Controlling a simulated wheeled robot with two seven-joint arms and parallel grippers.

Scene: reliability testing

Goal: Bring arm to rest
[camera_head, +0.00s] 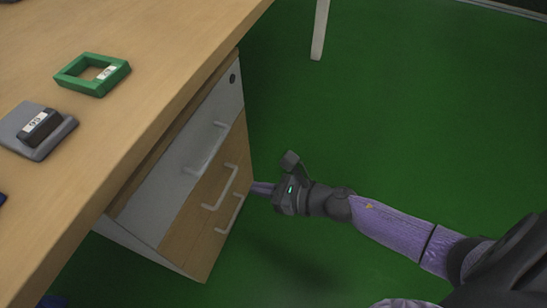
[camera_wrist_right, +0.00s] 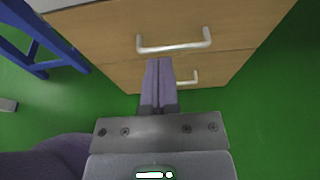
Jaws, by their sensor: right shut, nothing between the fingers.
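My right gripper (camera_head: 262,188) is at the end of my purple right arm, which reaches in from the lower right in the head view. It is shut and empty, and points left at the front of the drawer cabinet (camera_head: 184,240). In the wrist view the closed fingers (camera_wrist_right: 158,82) point at the drawer fronts, just below an upper handle (camera_wrist_right: 174,46). Whether the fingertips touch the cabinet I cannot tell. My left gripper is not in view.
A wooden desk (camera_head: 150,105) stands over the cabinet. On it lie a green square frame (camera_head: 75,84) and a grey block with a dark labelled part (camera_head: 25,150). A white leg (camera_head: 320,30) stands at the back. Green floor (camera_head: 430,110) is clear right of the cabinet. The wrist view shows blue legs (camera_wrist_right: 40,45).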

